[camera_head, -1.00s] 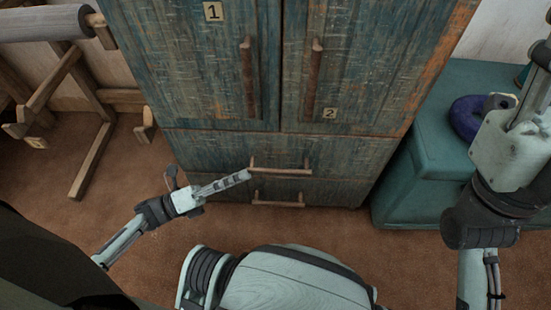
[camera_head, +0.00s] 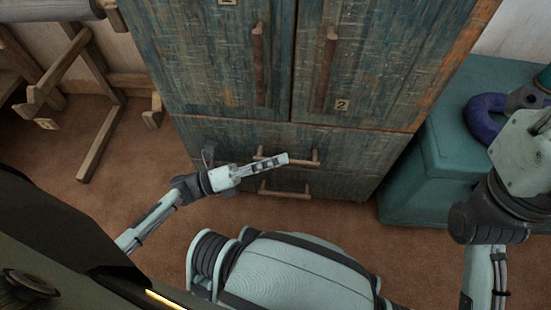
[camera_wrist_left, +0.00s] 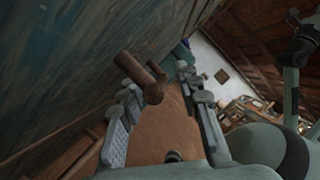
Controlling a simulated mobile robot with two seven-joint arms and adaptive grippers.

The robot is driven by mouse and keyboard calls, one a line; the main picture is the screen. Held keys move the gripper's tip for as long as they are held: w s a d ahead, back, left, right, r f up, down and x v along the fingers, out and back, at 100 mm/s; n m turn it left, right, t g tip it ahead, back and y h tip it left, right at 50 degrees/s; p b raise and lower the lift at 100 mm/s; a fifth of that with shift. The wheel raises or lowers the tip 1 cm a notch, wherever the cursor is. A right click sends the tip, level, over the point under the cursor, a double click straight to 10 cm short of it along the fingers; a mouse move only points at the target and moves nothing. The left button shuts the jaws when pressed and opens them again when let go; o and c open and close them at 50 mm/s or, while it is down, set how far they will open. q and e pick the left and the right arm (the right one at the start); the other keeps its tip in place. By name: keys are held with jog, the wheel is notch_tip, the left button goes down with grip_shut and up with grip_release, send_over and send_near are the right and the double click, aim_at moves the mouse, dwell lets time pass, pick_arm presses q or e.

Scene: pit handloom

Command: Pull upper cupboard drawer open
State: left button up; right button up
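The upper cupboard drawer (camera_head: 365,147) is a worn blue-green wooden front below the two doors and looks shut. Its brown bar handle (camera_head: 306,162) is partly hidden by my left gripper (camera_head: 284,160), which lies across it from the left. In the left wrist view a brown handle (camera_wrist_left: 137,72) sticks out from the cupboard face, its near end just beyond my fingers and close to the gap between them. My left gripper (camera_wrist_left: 160,115) is open, with nothing between its fingers. Of my right arm, the links show at the right edge; its finger state is unclear.
The lower drawer handle (camera_head: 284,193) is just below. Two tall doors with upright handles (camera_head: 327,68) are above. A teal chest (camera_head: 428,190) with a purple ring (camera_head: 484,118) stands right. A wooden frame (camera_head: 100,140) stands left. Brown floor lies between.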

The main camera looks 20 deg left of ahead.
pick_arm(q)
grip_shut()
jog(key=shift+s, duration=0.1)
dwell(0.3)
